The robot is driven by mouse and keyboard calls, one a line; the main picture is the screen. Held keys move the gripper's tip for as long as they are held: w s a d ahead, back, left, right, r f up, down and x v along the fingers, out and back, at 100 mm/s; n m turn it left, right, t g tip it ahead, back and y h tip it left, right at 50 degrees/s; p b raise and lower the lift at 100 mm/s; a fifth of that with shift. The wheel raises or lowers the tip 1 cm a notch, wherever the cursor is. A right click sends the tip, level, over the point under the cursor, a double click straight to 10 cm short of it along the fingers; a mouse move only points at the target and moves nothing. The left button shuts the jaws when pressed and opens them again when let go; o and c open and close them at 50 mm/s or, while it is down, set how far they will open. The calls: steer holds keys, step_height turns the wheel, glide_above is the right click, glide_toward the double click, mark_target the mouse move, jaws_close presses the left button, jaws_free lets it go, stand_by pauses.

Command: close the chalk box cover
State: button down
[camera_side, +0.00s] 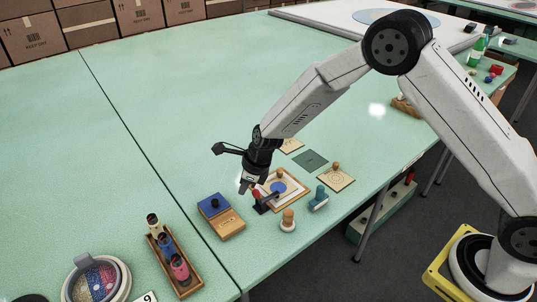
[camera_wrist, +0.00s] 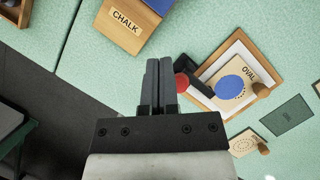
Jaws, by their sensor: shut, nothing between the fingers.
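The chalk box (camera_side: 228,223) is a wooden box on the green table in the side view. It has a blue part (camera_side: 211,206) with a small dark knob over its far left portion; I cannot tell how far the cover stands from closed. In the wrist view the box's wooden face with the CHALK label (camera_wrist: 122,28) shows at the top, and a corner of the blue part (camera_wrist: 160,5) is cut by the edge. My gripper (camera_side: 243,189) is shut and empty, above the table to the right of the box. Its fingers show together in the wrist view (camera_wrist: 159,65).
Beside my fingers is a black piece with a red knob (camera_wrist: 181,83), next to a wooden OVAL board (camera_wrist: 229,86) with a blue oval. Orange (camera_side: 288,220) and teal (camera_side: 319,198) knobbed pieces stand nearby. A wooden rack (camera_side: 184,284) with several cylinders stands left of the box.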

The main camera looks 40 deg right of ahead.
steer(key=v, duration=0.5)
stand_by(0.3)
steer(key=s+d+r+n+h, duration=0.1)
steer(key=s+d+r+n, duration=0.1)
steer(key=s+d+n, duration=0.2)
steer(key=s+d+r+n+h, duration=0.1)
steer(key=s+d+n, duration=0.4)
steer(key=s+n, duration=0.6)
steer(key=s+d+r+n+h, duration=0.1)
steer(key=s+d+r+n, duration=0.2)
steer(key=s+n, duration=0.4)
steer(key=shift+s+d+r+n, duration=0.15)
steer(key=shift+d+r+n, duration=0.5)
steer(key=shift+n, duration=1.85)
steer(key=shift+d+f, duration=0.2)
steer(key=shift+d, duration=0.05)
